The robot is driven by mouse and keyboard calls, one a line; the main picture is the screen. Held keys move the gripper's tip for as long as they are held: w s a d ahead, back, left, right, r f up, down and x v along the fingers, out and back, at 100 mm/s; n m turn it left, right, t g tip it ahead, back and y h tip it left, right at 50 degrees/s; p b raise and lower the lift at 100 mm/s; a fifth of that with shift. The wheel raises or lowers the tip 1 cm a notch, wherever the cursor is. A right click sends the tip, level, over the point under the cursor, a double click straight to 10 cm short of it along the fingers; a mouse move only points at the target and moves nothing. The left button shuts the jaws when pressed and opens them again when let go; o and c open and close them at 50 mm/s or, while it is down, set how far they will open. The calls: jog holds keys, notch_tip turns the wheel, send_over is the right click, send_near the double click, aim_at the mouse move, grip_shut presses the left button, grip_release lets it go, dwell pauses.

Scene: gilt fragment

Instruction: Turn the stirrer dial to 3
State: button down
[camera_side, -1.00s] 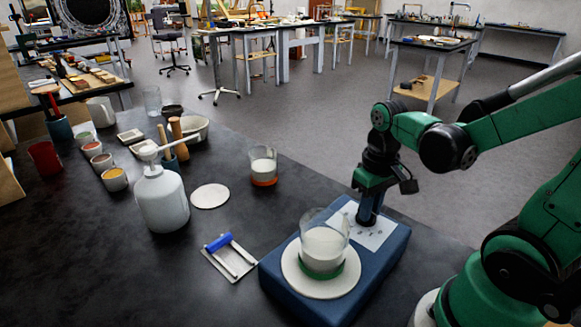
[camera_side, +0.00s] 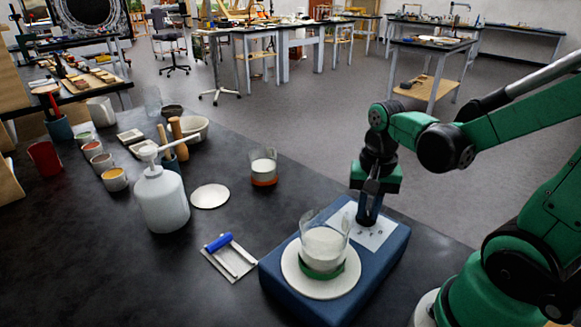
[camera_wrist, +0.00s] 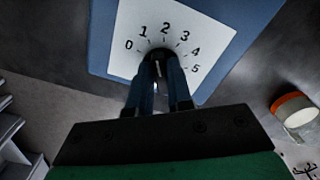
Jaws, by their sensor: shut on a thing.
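The blue stirrer (camera_side: 290,300) stands at the table's right front. Its white dial face (camera_side: 382,236) also shows in the wrist view (camera_wrist: 207,68), with numbers 0 to 5 in an arc. The dark dial (camera_wrist: 160,54) sits below the 2 in that view. My gripper (camera_side: 368,212) points down over the face and is shut on the dial; its two fingers (camera_wrist: 160,76) reach the dial from below in the wrist view. The fingers hide much of the dial, and I cannot tell which number its pointer marks.
A glass beaker with a green band (camera_side: 324,250) stands on the stirrer's round white plate (camera_side: 322,288), close to my gripper.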

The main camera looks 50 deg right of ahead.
jog(key=m, duration=0.4)
jog(key=shift+w+m, duration=0.15)
jog(key=shift+m, duration=0.15)
jog(key=shift+w+m, duration=0.1)
jog(key=shift+m, duration=2.2)
jog(key=shift+d, duration=0.1)
jog(key=c, duration=0.8)
grip_release()
jog(key=shift+r, duration=2.8)
